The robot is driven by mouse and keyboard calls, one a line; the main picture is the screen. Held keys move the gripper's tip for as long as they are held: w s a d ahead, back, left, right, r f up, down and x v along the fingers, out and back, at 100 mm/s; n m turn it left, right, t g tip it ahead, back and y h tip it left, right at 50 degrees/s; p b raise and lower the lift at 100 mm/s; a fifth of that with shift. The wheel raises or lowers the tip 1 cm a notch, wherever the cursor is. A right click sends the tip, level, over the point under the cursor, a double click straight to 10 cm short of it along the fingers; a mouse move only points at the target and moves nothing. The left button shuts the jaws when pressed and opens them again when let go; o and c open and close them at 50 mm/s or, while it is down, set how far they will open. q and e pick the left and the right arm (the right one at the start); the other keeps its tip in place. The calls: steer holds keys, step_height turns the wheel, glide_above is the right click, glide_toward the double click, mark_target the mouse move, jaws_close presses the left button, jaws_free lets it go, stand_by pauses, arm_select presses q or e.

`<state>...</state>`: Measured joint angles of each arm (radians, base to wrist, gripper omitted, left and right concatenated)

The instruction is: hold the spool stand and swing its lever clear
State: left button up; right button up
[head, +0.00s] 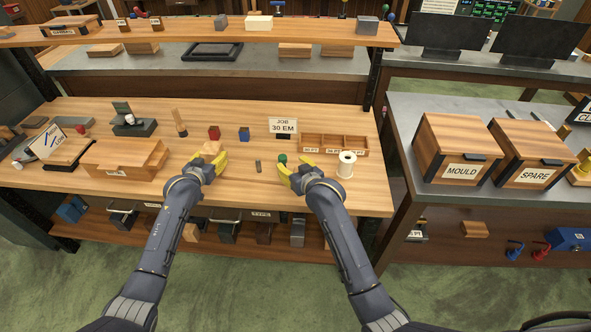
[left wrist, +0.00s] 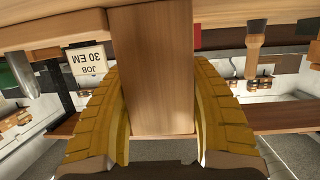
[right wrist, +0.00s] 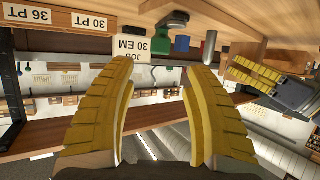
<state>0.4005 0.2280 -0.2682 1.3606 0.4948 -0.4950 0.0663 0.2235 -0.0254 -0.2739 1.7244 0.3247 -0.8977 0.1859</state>
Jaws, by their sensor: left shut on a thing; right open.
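My left gripper (head: 212,162) is shut on an upright wooden block (head: 211,147). The block fills the gap between the yellow fingers in the left wrist view (left wrist: 158,75). I cannot tell whether it is part of the spool stand. A white spool (head: 347,162) stands upright on the bench, just right of my right gripper (head: 285,176). The right gripper is open, its jaws empty in the right wrist view (right wrist: 160,105). A dark green knob-like piece (head: 282,157) is just beyond its fingertips. No lever can be made out clearly.
Behind are a red block (head: 214,132), a blue block (head: 244,134), the JOB sign (head: 283,125) and a compartment tray (head: 325,143). An open wooden box (head: 120,158) lies left. The bench's front edge is close.

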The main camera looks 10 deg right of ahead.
steer(key=shift+v, duration=1.3)
